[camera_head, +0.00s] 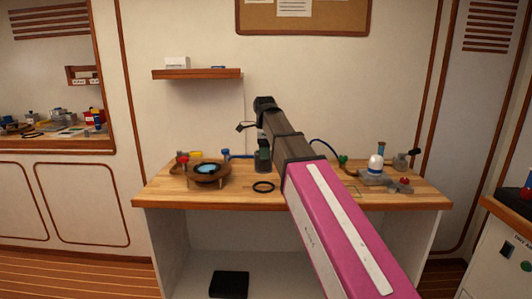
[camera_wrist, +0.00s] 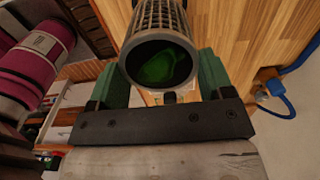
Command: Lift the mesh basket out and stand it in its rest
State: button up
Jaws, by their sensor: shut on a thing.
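The mesh basket (camera_wrist: 157,16) is a grey metal cylinder with slotted walls. In the wrist view its open end faces me and shows a green inside. My gripper (camera_wrist: 160,78) has a green finger on each side of it and is shut on it. In the head view my gripper (camera_head: 263,156) is over the back middle of the bench, and the basket cannot be made out there. A round brown stand on short legs (camera_head: 207,180) with a pale blue centre is left of the gripper. I cannot tell which thing is the basket's rest.
The wooden bench (camera_head: 235,200) carries a black ring (camera_head: 263,187) in front of my gripper. A blue valve and pipe (camera_head: 226,155) are at the back. A white-domed device (camera_head: 375,166) and small fittings stand at right. A shelf (camera_head: 197,74) is above. The front edge is mostly clear.

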aim_at(265, 168)
jog(key=shift+f, duration=2.9)
jog(key=shift+f, duration=1)
jog(key=o, duration=1)
notch_tip(265, 168, up, 10)
jog(key=shift+r, duration=0.4)
jog(key=shift+s, duration=0.1)
